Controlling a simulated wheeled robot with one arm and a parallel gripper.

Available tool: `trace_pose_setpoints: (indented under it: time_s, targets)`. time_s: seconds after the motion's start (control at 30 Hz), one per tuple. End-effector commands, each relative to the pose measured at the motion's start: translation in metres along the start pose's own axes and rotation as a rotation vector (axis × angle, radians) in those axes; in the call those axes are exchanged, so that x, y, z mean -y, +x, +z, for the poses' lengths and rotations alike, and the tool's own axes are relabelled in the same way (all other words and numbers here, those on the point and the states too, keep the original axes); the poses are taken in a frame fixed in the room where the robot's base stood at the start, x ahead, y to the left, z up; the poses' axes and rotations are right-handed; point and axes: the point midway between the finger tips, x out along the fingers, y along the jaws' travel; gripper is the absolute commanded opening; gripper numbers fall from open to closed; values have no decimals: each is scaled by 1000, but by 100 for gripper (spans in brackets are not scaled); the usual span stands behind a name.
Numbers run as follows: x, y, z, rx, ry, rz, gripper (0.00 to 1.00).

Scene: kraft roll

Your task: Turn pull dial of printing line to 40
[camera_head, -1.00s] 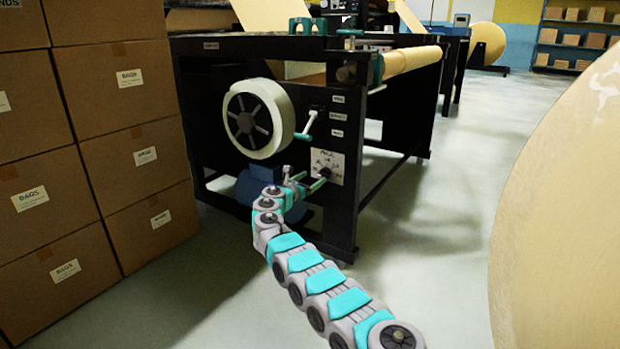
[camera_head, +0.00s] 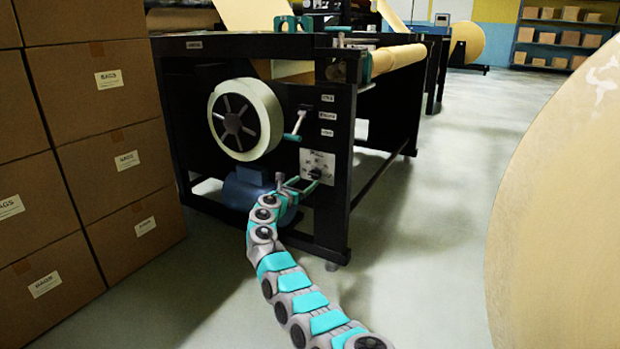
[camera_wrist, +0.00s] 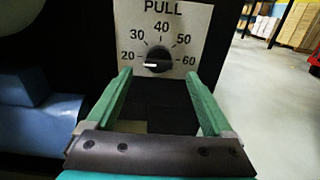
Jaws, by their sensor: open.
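The pull dial (camera_wrist: 157,60) is a black round knob on a white plate (camera_wrist: 186,20) marked PULL, with numbers from 20 to 60. Its white pointer mark is on the left side of the knob, towards the 20. In the head view the dial (camera_head: 316,174) sits low on the right of the machine's front panel. My gripper (camera_wrist: 158,75) is open, its two green fingers pointing at the plate. The fingertips appear to either side of the knob, just below it; I cannot tell whether they touch anything. My gripper also shows in the head view (camera_head: 305,184).
Stacked cartons (camera_head: 105,175) stand at the left. A big kraft roll (camera_head: 560,210) fills the right. Floor between is clear.

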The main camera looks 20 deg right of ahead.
Motion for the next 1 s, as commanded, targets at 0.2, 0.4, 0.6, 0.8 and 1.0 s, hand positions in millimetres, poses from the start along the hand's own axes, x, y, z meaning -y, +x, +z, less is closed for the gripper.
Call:
trace_pose_setpoints:
  time_s: [0.2,0.4,0.6,0.8,1.0]
  targets:
    - [-3,9,0,-6,-1,3,86]
    - [-2,16,0,-5,0,2,86]
    - [-1,21,3,3,-1,2,86]
    - [-8,26,2,15,-13,12,86]
    - [-10,34,3,20,-18,14,86]
